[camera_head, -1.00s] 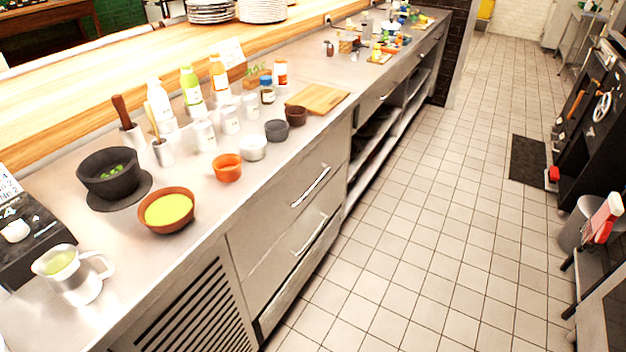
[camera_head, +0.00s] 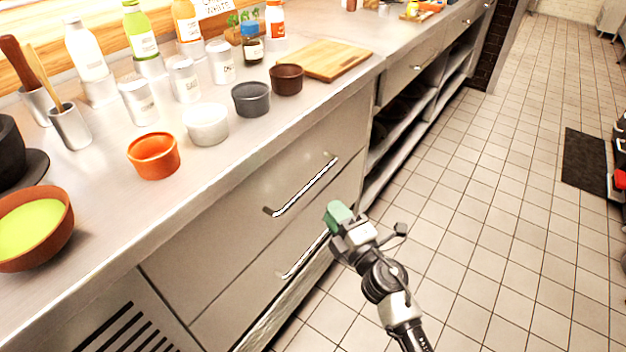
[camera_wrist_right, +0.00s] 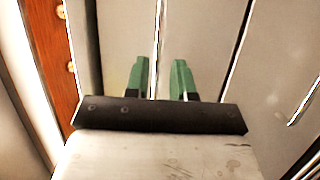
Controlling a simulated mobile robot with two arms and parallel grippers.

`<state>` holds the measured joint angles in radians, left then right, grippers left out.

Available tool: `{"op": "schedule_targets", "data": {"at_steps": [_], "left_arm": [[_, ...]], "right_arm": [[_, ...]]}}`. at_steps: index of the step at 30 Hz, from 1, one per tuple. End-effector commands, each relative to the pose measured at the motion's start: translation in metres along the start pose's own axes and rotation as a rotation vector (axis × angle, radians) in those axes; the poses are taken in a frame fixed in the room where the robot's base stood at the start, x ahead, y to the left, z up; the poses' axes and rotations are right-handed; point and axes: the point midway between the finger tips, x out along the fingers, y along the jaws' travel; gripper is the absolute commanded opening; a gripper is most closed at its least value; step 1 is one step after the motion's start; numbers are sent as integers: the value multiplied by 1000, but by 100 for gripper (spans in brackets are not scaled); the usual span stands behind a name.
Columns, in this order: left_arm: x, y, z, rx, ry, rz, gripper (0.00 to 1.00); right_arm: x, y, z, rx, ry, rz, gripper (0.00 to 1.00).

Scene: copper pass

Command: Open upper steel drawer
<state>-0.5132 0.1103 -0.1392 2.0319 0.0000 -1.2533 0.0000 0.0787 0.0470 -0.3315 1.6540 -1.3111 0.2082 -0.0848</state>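The upper steel drawer (camera_head: 235,215) is in the cabinet below the counter. Its front is flush with the cabinet, and its bar handle (camera_head: 300,185) shows whole. My right gripper (camera_head: 337,212) has green fingers and is in front of the cabinet, to the right of and a little below the upper handle in the head view. In the right wrist view its two fingers (camera_wrist_right: 160,78) stand apart with a gap between them, pointing at grey steel fronts. A thin bright line runs between the fingers; I cannot tell whether it is a handle or an edge. My left gripper is not in view.
A lower drawer handle (camera_head: 303,256) is below, partly behind my right gripper. A vent grille (camera_head: 135,325) is at the left and open shelves (camera_head: 415,115) at the right. Bowls, jars and a wooden board (camera_head: 320,60) stand on the counter.

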Motion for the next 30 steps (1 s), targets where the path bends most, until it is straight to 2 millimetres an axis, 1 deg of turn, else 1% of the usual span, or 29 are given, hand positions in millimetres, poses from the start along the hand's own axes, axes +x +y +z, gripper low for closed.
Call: {"op": "schedule_targets", "data": {"at_steps": [1,5,9,12,15,20,27,28,30], "left_arm": [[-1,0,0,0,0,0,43],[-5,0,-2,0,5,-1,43],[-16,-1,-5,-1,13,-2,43],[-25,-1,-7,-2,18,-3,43],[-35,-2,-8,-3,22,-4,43],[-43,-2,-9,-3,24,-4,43],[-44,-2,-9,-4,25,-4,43],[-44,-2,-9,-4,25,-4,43],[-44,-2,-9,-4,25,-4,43]], "right_arm": [[9,1,0,0,1,2,24],[34,0,0,2,0,2,24],[61,0,0,1,-1,1,24],[76,-1,0,4,-2,0,24],[87,-1,1,2,-2,-1,24],[95,-1,1,3,-2,-2,24],[96,0,1,3,-2,-2,24],[96,0,1,3,-2,-2,22],[96,0,1,3,-2,-2,12]]}}
